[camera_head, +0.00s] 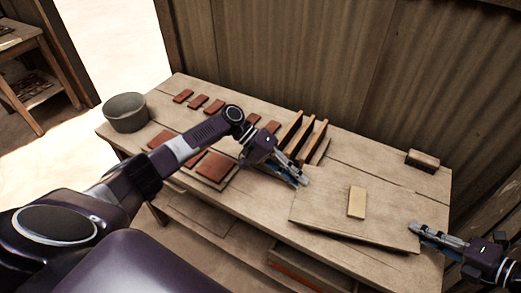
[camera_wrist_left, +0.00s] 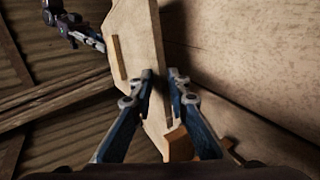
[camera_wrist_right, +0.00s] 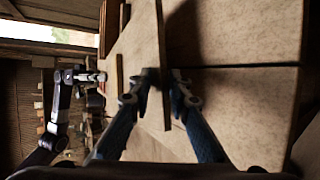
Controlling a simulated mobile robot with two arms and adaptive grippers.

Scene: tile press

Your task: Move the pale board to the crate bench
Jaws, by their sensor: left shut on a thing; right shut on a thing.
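The pale board (camera_head: 325,212) is a thin, flat wooden sheet at the right part of the workbench, with a small yellowish block (camera_head: 356,202) lying on it. My left gripper (camera_head: 304,181) is shut on its left end, and my right gripper (camera_head: 413,229) is shut on its right end. The board also shows between the fingers in the left wrist view (camera_wrist_left: 142,40) and the right wrist view (camera_wrist_right: 162,75). It looks roughly level and appears slightly above the bench top, by its shadow in the wrist views. I cannot tell surely which bench is the crate bench.
The workbench (camera_head: 343,157) holds upright wooden slats (camera_head: 305,138) beside my left gripper, several reddish tiles (camera_head: 198,102), a grey bucket (camera_head: 126,113) and a small block (camera_head: 422,160). A corrugated wall stands behind. Another wooden bench (camera_head: 45,55) stands at the far left, across open floor.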

